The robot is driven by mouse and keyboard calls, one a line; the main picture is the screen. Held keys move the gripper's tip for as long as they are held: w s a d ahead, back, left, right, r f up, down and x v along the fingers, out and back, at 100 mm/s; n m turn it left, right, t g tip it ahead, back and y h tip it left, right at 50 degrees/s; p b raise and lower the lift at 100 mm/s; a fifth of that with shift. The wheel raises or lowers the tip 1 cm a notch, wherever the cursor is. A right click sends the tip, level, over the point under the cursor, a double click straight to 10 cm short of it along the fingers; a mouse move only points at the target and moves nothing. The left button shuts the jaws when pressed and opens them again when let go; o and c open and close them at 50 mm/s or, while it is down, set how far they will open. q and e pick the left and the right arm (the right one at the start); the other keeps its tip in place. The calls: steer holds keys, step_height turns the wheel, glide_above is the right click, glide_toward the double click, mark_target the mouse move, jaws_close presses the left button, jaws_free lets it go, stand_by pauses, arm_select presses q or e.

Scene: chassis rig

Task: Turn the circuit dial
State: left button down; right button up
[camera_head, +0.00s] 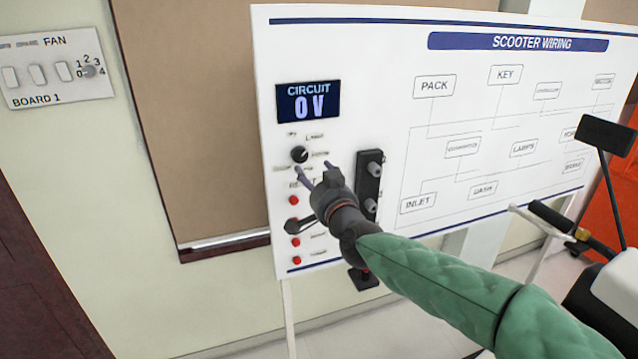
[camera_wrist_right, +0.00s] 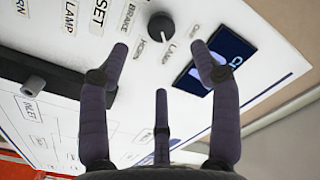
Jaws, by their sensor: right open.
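The circuit dial (camera_head: 300,154) is a small round black knob on the white scooter wiring board, below the dark blue circuit display (camera_head: 308,102) that reads 0 V. In the right wrist view the dial (camera_wrist_right: 161,26) has a light pointer mark and small labels around it, among them BRAKE, HORN and LAMP. My right gripper (camera_head: 315,168) is open, its fingers directed at the board just below and right of the dial. In the wrist view the open fingers (camera_wrist_right: 160,62) are apart and empty, with the dial beyond them. Whether any fingertip touches the board cannot be told. My left gripper is out of view.
Red buttons (camera_head: 294,200) and a black lever (camera_head: 298,225) sit below the dial. A black strip with knobs (camera_head: 369,185) is right of my gripper. A fan switch board (camera_head: 55,68) hangs on the left wall. A handlebar (camera_head: 560,222) is at the right.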

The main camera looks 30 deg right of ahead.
steer(key=shift+v, duration=1.2)
steer(key=w+a+f+n+g+y, duration=0.1)
steer(key=w+a+f+g, duration=0.15)
steer(key=f, duration=0.75)
steer(key=w+a+f+n+g+y, duration=0.15)
steer(key=a+f, duration=0.25)
steer(key=f, duration=0.6)
steer(key=w+a+f+n+g+y, duration=0.1)
steer(key=a+f+g+y, duration=0.15)
steer(key=f, duration=0.85)
steer(key=s+a+f+n+g+y, duration=0.15)
steer(key=s+a+f, duration=0.25)
steer(key=f, duration=0.5)
steer(key=s+a+f+g, duration=0.3)
steer(key=s+a+f, duration=0.1)
steer(key=f, duration=0.5)
steer(key=s+a+f+g+y, duration=0.1)
steer(key=s+a+f+g, duration=0.2)
steer(key=s+f, duration=0.4)
steer(key=s+a+f+n+g+y, duration=0.1)
steer(key=s+a+f+g, duration=0.2)
steer(key=s+a+f, duration=0.2)
steer(key=s+f, duration=0.3)
steer(key=s, duration=0.4)
steer(key=shift+a, duration=0.35)
steer(key=shift+f, duration=0.1)
